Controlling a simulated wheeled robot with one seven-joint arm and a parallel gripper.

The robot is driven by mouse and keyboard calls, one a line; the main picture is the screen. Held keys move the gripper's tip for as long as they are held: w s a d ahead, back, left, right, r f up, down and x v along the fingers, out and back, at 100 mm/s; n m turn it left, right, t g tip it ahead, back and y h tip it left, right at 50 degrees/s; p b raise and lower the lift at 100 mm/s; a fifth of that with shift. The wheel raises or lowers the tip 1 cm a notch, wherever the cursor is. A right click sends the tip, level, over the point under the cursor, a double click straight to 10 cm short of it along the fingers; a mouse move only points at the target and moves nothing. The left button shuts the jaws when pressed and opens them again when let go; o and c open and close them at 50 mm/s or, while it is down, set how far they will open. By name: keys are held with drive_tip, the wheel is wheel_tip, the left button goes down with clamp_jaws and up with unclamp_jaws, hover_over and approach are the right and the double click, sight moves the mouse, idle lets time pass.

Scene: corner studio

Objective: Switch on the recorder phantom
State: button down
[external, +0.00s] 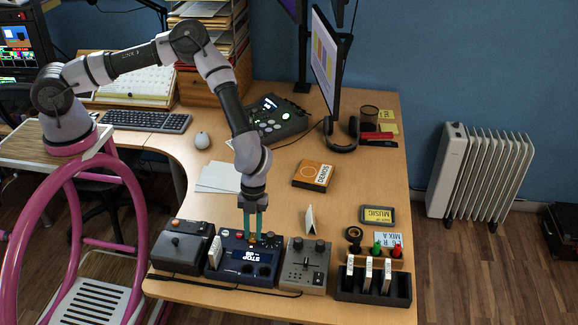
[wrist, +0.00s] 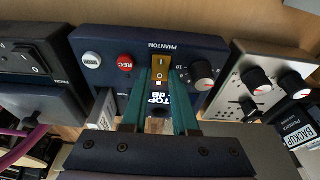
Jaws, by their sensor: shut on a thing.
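The recorder (external: 238,277) is a dark blue box at the front of the desk with a lit STOP display. In the wrist view the recorder (wrist: 108,42) shows a red REC button (wrist: 125,62), a grey button, a knob (wrist: 202,70) and a brass plate marked 1 and 0 under the word PHANTOM. The phantom switch (wrist: 159,78) sits on that plate. My gripper (external: 252,238) points down at the recorder's far edge. In the wrist view its teal fingers (wrist: 159,84) are shut on the small switch. The fingers partly cover the display.
A grey-black box (external: 180,251) with a lever stands left of the recorder, a grey mixer (external: 305,268) right of it. White cards stand near them. A dark slotted rack (external: 372,291) with white cards is further right. An orange DEMOS box (external: 313,175) lies behind.

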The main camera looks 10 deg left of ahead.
drive_tip(key=c, duration=1)
unclamp_jaws()
drive_tip(key=shift+o, duration=0.2)
drive_tip(key=shift+r, duration=0.1)
drive_tip(key=v, duration=1)
drive_tip(key=shift+r, duration=0.3)
drive_tip(key=shift+w, duration=0.1)
